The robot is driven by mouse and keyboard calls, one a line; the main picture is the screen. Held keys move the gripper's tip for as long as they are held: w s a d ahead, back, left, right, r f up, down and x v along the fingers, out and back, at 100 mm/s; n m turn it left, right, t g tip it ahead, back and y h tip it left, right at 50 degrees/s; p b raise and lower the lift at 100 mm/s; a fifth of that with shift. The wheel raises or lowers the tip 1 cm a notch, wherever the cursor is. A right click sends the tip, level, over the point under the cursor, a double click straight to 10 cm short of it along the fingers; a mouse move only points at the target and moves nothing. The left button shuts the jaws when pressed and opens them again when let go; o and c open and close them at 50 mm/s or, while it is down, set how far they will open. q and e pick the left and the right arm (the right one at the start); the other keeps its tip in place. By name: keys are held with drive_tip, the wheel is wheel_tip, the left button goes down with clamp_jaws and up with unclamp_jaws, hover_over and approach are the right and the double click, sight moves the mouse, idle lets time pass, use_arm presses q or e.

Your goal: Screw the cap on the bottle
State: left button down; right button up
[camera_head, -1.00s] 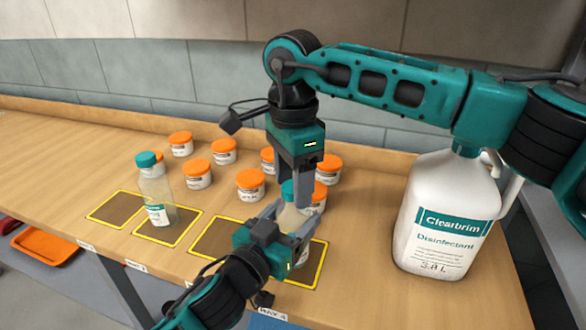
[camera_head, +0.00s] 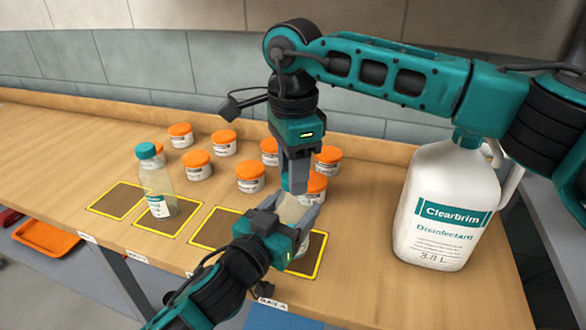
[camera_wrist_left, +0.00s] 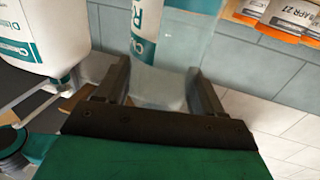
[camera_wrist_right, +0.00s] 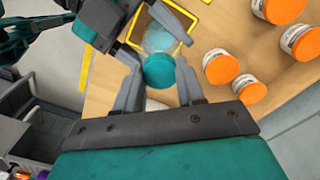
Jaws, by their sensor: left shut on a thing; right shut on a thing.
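A clear bottle (camera_head: 294,211) stands over the rightmost yellow-framed pad (camera_head: 316,258). My left gripper (camera_head: 302,214) is shut on its body from the front. In the left wrist view the bottle (camera_wrist_left: 172,50), with its white and teal label, sits between the fingers. My right gripper (camera_head: 295,186) points down over the bottle's top and is shut on a teal cap. The cap (camera_wrist_right: 159,71) shows between the fingertips in the right wrist view, in line with the bottle. I cannot tell how far it sits on the neck, which is hidden.
A second bottle (camera_head: 158,190) with a teal cap stands on a pad to the left. Several orange-lidded jars (camera_head: 250,179) stand behind. A large white disinfectant jug (camera_head: 445,205) is close on the right. The counter (camera_head: 60,150) is clear at the far left.

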drive_tip(key=m, duration=0.7)
drive_tip(key=o, duration=1.2)
drive_tip(key=shift+c, duration=0.2)
drive_tip(key=shift+r, duration=2.25)
drive_tip(key=shift+c, duration=0.4)
wheel_tip(320, 180, up, 4)
drive_tip(key=shift+f+m, duration=0.25)
drive_tip(key=shift+m, duration=0.15)
